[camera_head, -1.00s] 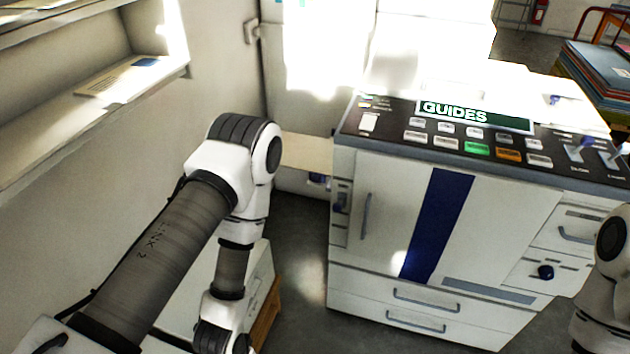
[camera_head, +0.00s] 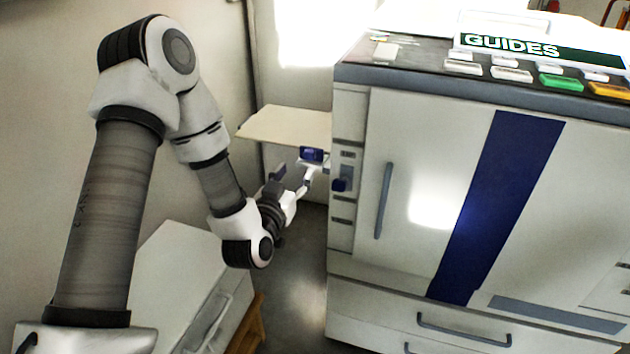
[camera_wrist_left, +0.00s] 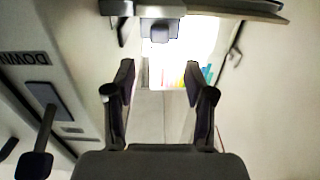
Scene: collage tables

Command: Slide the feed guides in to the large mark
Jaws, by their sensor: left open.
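The cream feed tray (camera_head: 285,124) sticks out from the left side of the machine. A dark blue block (camera_head: 312,154), which looks like the feed guides' grip, hangs under its front edge by the machine. In the left wrist view, a dark knob (camera_wrist_left: 160,32) on a grey mount shows under the tray (camera_wrist_left: 222,13), beyond my fingertips. My left gripper (camera_head: 293,172) is open and empty, just below and in front of the blue block, apart from the knob in the wrist view (camera_wrist_left: 160,76). I cannot make out the guides on top or the large mark. My right gripper is out of view.
The machine (camera_head: 425,165) fills the right, with a blue lever (camera_head: 342,184) on its left panel near my gripper. A white cabinet (camera_head: 185,265) stands below my left arm. A wall bounds the left.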

